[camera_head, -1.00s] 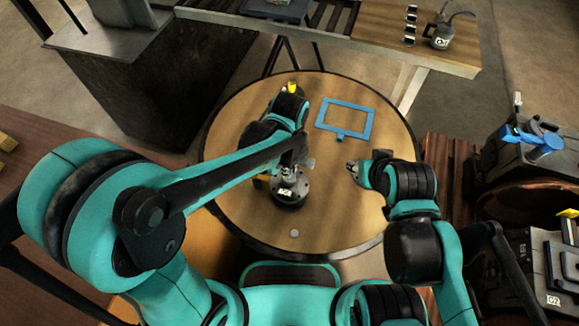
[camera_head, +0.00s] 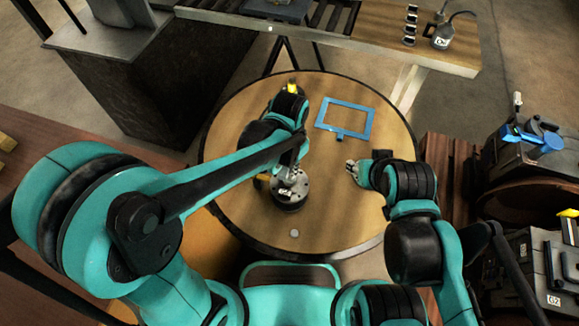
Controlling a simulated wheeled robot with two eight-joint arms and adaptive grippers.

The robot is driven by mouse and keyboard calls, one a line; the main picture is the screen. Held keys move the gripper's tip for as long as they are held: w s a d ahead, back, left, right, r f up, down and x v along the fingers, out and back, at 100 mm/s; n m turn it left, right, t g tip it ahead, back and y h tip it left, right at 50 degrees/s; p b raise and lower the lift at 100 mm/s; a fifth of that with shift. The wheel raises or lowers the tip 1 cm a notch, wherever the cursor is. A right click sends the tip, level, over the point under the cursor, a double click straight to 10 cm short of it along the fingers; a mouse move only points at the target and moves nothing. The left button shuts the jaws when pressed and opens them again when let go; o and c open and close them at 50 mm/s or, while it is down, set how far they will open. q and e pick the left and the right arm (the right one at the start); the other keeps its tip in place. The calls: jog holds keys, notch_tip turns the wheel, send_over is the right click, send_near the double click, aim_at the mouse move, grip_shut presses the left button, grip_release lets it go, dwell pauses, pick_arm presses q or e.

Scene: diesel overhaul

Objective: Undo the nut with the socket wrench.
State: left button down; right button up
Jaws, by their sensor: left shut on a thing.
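A dark round metal part (camera_head: 291,203) with a lighter, bolted-looking top sits on the round wooden table (camera_head: 345,225). My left gripper (camera_head: 291,180) is right above it, partly hidden by my own forearm. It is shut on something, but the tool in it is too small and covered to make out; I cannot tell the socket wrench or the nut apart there. My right gripper (camera_head: 352,171) is over the right half of the table, apart from the metal part. Its fingers are too small to read.
A blue rectangular frame (camera_head: 369,124) lies flat at the table's back right. A small yellow-topped thing (camera_head: 292,87) is at the back edge. A small pale disc (camera_head: 295,233) lies near the front. A bench (camera_head: 455,62) with an oil can (camera_head: 441,37) stands behind.

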pick_arm(q)
jog(key=n, duration=1.5)
jog(key=shift+r, duration=0.1)
